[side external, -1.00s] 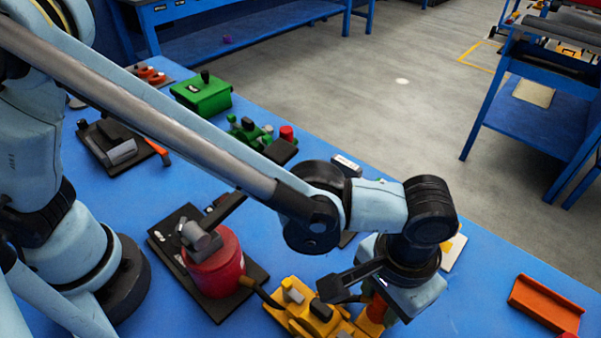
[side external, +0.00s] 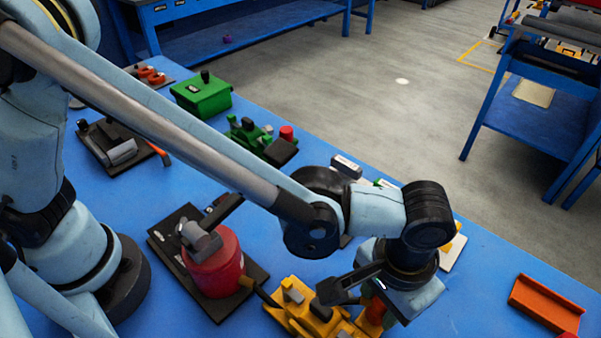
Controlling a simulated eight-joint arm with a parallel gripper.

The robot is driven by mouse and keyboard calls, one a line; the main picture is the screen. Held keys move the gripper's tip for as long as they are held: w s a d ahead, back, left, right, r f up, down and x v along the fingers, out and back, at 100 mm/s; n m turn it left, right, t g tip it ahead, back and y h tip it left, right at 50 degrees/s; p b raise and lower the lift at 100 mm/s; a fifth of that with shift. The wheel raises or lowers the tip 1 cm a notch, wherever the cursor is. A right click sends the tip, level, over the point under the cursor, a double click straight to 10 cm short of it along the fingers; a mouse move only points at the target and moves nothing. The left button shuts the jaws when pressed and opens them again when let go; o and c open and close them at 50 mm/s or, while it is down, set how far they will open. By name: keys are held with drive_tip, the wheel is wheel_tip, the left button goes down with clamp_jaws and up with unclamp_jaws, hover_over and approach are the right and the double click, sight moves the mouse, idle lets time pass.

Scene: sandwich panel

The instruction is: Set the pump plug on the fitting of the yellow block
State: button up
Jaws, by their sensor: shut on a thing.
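The yellow block (side external: 300,312) sits at the bottom centre of the side external view, cut off by the lower edge. It carries black and grey parts on top. An orange upright part (side external: 375,312) stands at its right end, below my gripper (side external: 372,296). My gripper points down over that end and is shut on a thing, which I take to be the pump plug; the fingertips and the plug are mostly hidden. The fitting cannot be made out. The red pump (side external: 214,264) stands on a black base, and its dark hose (side external: 266,297) runs to the block's left side.
A green box (side external: 202,94), a green assembly (side external: 247,136) and a black-and-grey device (side external: 115,146) lie farther back on the blue table. An orange channel piece (side external: 546,304) lies at the right. The blue surface between it and my gripper is clear.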

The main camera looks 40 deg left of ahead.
idle(0.3)
drive_tip(key=o, duration=1.5)
drive_tip(key=shift+r, duration=3.75)
